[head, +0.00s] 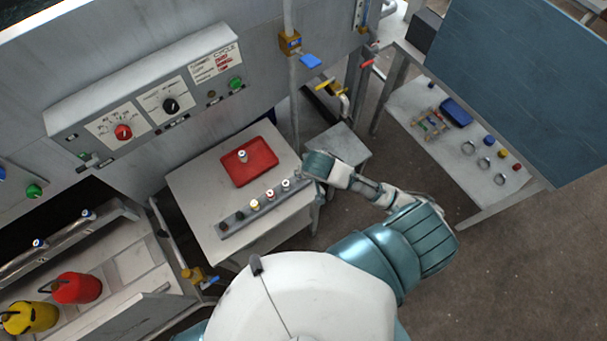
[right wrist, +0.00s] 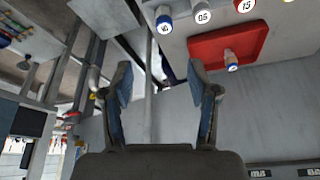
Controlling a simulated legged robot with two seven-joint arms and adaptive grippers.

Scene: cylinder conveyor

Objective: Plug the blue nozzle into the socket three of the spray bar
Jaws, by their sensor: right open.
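The grey spray bar (head: 262,207) lies along the table's front right. Three white-topped nozzles, the middle one (head: 270,195), stand in its right part; two dark spots at its left end look like empty sockets. The socket numbers are not readable. My right gripper (head: 305,174) is near the bar's right end; in the right wrist view it (right wrist: 160,85) is open and empty. My left gripper is not seen.
The work table (head: 200,185) stands before a grey control panel (head: 150,95). A vertical pipe (head: 292,95) with a blue-handled valve rises behind my right gripper. A side bench (head: 410,105) at right holds rings and small parts. The table's left part is clear.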

